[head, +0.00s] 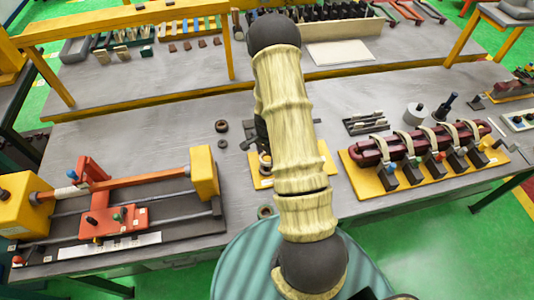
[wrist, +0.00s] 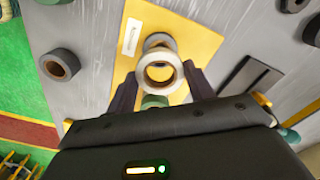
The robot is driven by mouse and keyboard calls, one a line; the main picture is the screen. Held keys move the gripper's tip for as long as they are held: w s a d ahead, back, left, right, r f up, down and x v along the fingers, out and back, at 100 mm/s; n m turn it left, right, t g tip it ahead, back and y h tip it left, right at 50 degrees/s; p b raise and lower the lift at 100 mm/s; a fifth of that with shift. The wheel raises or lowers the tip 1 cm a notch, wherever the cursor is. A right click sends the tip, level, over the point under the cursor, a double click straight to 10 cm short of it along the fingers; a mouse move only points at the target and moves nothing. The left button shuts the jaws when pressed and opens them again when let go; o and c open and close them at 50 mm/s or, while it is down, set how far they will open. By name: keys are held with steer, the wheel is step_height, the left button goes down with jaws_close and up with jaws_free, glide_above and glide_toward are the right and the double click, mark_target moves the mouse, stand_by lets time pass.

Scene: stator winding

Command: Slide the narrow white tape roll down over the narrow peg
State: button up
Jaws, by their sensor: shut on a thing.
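In the wrist view my gripper (wrist: 159,75) is shut on a white tape roll (wrist: 178,73), one finger on each side of it. The roll's open hole faces the camera, and the yellow board (wrist: 195,45) shows through it. A second pale ring-shaped part (wrist: 158,39) lies just beyond the held roll, partly covered by it. A green part (wrist: 155,102) shows at the near side of the roll. I cannot make out the narrow peg or whether the roll is around it. In the head view my arm hides most of the yellow board (head: 328,160).
A grey tape roll (wrist: 60,65) lies on the table left of the board. In the head view, two dark rings (head: 221,126) lie left of the arm. A white roll (head: 416,114), a dark peg (head: 447,106) and a coil fixture (head: 420,145) stand at right. An orange slide rig (head: 105,205) is at left.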

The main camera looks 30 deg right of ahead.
steer(key=shift+f+b, duration=1.1)
steer(key=shift+f, duration=0.55)
steer(key=o, duration=1)
steer(key=shift+o, duration=0.2)
step_height(320, 180, up, 17)
steer(key=b, duration=0.4)
steer(key=shift+r, duration=0.2)
